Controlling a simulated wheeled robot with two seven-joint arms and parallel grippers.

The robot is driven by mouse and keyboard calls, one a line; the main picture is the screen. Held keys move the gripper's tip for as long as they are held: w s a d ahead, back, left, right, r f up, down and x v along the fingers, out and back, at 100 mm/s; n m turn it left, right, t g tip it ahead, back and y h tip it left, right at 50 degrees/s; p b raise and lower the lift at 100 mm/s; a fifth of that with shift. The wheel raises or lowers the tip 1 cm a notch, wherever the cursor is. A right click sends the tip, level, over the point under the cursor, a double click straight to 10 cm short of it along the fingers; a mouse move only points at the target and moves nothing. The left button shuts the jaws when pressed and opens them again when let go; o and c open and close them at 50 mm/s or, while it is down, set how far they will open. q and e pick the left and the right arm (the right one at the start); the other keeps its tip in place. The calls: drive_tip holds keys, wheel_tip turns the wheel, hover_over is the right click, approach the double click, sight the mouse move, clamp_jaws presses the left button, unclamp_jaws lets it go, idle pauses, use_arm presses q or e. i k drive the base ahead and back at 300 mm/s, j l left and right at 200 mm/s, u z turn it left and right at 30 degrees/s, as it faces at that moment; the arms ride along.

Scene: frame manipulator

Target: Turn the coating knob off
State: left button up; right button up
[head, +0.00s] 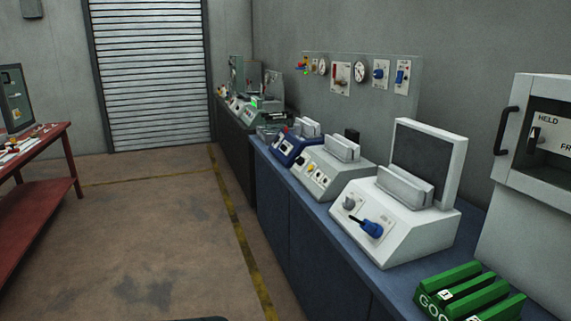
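Several devices with knobs show in the head view, and their labels are too small to read, so I cannot tell which is the coating knob. The nearest white machine (400,246) has a blue handled knob (371,228) and a grey round knob (349,203) on its sloped front. A grey wall panel (320,90) carries a red-handled control (338,77), round gauges (360,72) and two blue controls, one round (378,73) and one lever-like (400,77). Neither of my grippers is in view.
A long blue bench (290,210) runs along the right wall with several machines on it. A green rack (470,294) and a white cabinet (530,225) stand at the near right. A red table (40,205) is at left. The floor (150,240) between is clear.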

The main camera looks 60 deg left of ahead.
sight(300, 161)
drive_tip(key=u, duration=1.95)
drive_tip(key=z, duration=0.4)
drive_tip(key=i+j+z, duration=0.2)
drive_tip(key=j+z, duration=0.15)
drive_tip(key=i+j+z, duration=0.1)
drive_tip(key=j+z, duration=0.25)
drive_tip(key=i+j+z, duration=0.15)
drive_tip(key=j, duration=0.45)
drive_tip(key=i+j+z, duration=0.1)
drive_tip(key=j, duration=0.55)
drive_tip(key=i+j+z, duration=0.15)
drive_tip(key=j, duration=1.2)
drive_tip(key=i+j, duration=0.15)
drive_tip(key=j, duration=0.55)
